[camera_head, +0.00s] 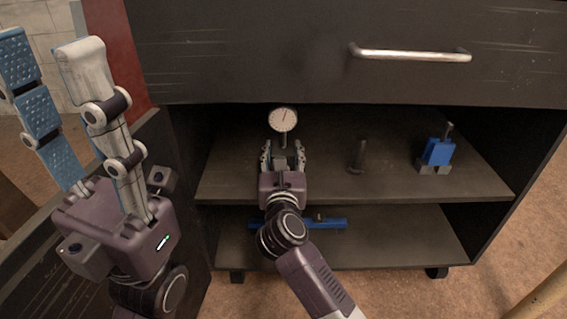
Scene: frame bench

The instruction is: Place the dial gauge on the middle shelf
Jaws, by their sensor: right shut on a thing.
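The dial gauge (283,121) has a round white face and stands upright inside the cabinet, over the middle shelf (235,185). My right gripper (283,152) is shut on its lower part, reaching in from the front. The fingers hide the gauge's foot, so I cannot tell whether it touches the shelf. My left gripper (48,58) is raised at the left, outside the cabinet, with its fingers apart and empty.
A dark upright part (359,156) and a blue clamp-like tool (437,153) stand on the middle shelf, right of the gauge. A blue level (325,223) lies on the lower shelf (400,240). A closed drawer with a metal handle (410,55) is above.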

